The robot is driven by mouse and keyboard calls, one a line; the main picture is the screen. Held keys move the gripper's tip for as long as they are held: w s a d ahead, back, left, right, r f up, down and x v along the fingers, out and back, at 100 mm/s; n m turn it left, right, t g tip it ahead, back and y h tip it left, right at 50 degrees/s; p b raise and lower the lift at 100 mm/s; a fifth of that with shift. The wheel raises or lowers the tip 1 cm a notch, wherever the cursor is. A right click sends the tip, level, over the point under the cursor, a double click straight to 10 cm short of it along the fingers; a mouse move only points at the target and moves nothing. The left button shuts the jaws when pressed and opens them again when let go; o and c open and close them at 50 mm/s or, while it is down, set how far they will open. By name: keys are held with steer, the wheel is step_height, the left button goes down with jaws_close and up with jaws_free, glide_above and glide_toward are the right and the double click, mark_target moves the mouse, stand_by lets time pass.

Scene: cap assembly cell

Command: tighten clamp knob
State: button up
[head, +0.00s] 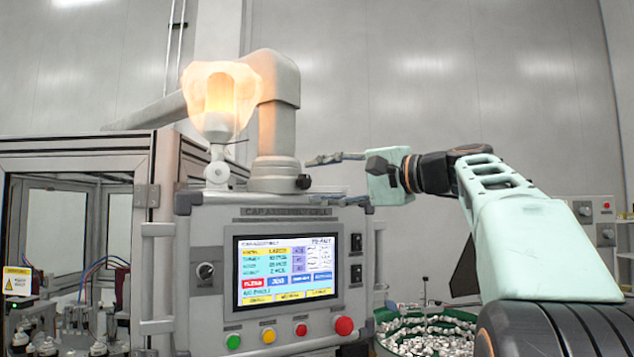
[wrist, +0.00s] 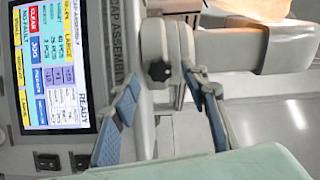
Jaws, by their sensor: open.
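The clamp knob (head: 304,182) is small, black and lobed, at the foot of the grey jointed column just above the control panel's top edge. In the wrist view the knob (wrist: 159,71) shows face-on against the grey column. My gripper (head: 314,178) reaches in from the right with its fingers spread, one above and one below the knob's height. In the wrist view my gripper (wrist: 163,82) has its blue-padded fingers on either side of the knob, with visible gaps. The knob lies near the fingertips; I cannot tell its exact depth between them. Nothing is held.
The control panel (head: 213,226) with a lit screen (head: 286,268) and coloured buttons stands just below. A glowing lamp (head: 221,92) is left of the grey column (head: 279,130). A glazed enclosure (head: 100,144) is at left. A green bowl (head: 386,339) of small parts is lower right.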

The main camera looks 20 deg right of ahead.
steer(key=v, duration=1)
steer(key=shift+s+d, duration=0.25)
steer(key=shift+s, duration=0.1)
